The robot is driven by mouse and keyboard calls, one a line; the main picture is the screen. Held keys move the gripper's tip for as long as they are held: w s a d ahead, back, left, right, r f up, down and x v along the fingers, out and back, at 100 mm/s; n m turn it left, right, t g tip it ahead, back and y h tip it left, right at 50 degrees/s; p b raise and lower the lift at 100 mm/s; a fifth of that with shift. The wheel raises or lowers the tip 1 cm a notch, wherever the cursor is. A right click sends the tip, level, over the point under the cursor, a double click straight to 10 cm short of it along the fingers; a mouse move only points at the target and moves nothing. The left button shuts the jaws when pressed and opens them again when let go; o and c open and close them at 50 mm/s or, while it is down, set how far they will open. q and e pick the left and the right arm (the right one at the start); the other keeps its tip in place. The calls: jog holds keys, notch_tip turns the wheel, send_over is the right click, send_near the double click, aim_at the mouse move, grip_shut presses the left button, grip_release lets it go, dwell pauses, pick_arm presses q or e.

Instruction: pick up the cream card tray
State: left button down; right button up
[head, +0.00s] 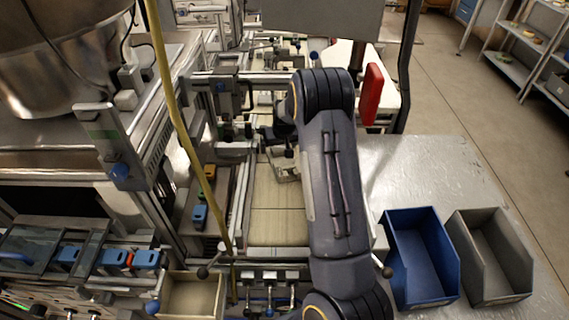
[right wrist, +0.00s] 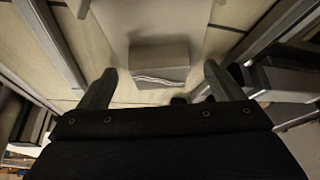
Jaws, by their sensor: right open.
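The cream card tray (head: 286,168) shows as a pale piece on the wooden belt in the head view, partly hidden by my right arm. In the right wrist view a pale flat surface (right wrist: 165,18) with a small block-like part (right wrist: 160,53) lies ahead of the fingers; I take this to be the tray. My right gripper (right wrist: 160,73) is open, with one finger to each side of the block and a gap at both sides. It holds nothing. In the head view my right gripper (head: 281,148) is mostly hidden behind the arm. My left gripper is not in view.
Metal rails flank the belt (head: 278,225). A blue bin (head: 421,262) and a grey bin (head: 490,260) stand right on a metal table. A yellow hose (head: 180,125) hangs on the left. An open pale box (head: 195,296) sits at the lower left.

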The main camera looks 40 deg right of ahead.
jog(key=c, duration=0.9)
jog(key=shift+o, duration=0.2)
